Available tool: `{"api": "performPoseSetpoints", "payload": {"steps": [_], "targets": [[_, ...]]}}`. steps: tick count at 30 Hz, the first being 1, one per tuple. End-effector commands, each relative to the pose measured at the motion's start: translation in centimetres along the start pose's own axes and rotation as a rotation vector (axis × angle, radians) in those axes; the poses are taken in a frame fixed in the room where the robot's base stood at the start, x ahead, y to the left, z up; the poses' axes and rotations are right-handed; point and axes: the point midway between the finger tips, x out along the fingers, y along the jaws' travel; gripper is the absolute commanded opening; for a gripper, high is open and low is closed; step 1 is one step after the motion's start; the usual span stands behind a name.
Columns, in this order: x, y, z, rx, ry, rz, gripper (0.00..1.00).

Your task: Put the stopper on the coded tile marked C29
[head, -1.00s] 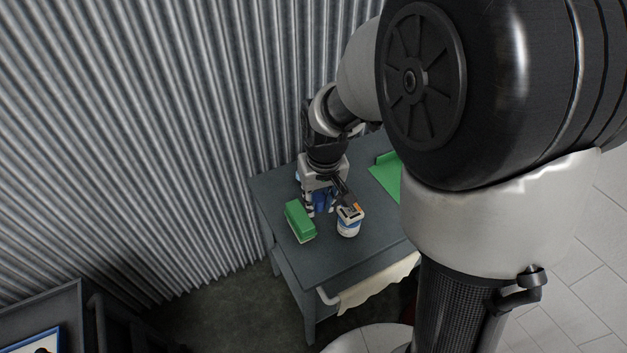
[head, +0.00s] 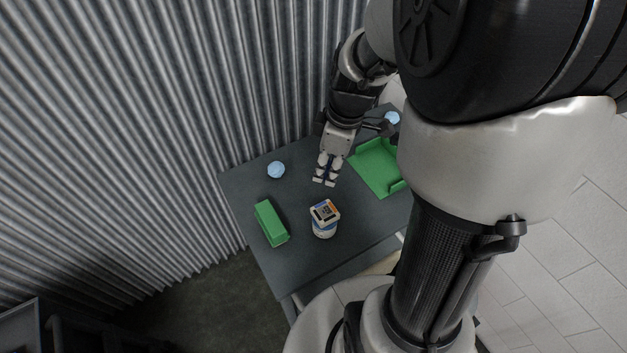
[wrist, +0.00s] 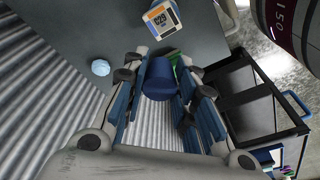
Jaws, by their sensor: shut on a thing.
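My gripper (head: 326,178) is shut on a dark blue stopper (wrist: 160,76), seen between the fingers in the wrist view. In the head view the stopper is mostly hidden by the fingers. The tile marked C29 (wrist: 160,19) is a white, orange and dark square. It lies on top of a round white and blue container, and also shows in the head view (head: 325,211). The container (head: 323,231) stands on the grey table. My gripper is behind the tile in the head view, apart from it. Nothing stands on the tile.
The grey table (head: 240,187) carries a green block (head: 271,224) left of the container and a green tray (head: 376,166) to the right. Light blue faceted pieces lie at the back left (head: 276,170) and back right (head: 392,118). A corrugated wall (head: 150,120) rises behind.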

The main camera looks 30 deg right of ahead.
Motion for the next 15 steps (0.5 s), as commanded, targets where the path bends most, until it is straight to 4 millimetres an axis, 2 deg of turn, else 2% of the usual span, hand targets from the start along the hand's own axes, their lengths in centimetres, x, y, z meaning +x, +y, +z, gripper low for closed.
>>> {"api": "performPoseSetpoints", "payload": {"steps": [1,9,15], "targets": [[2.0,-0.1,0.3,0.001,-0.003,-0.006,0.08],[8.7,-0.1,1.3,0.001,-0.002,-0.003,0.08],[10.9,0.0,1.6,0.000,-0.001,0.000,0.08]]}}
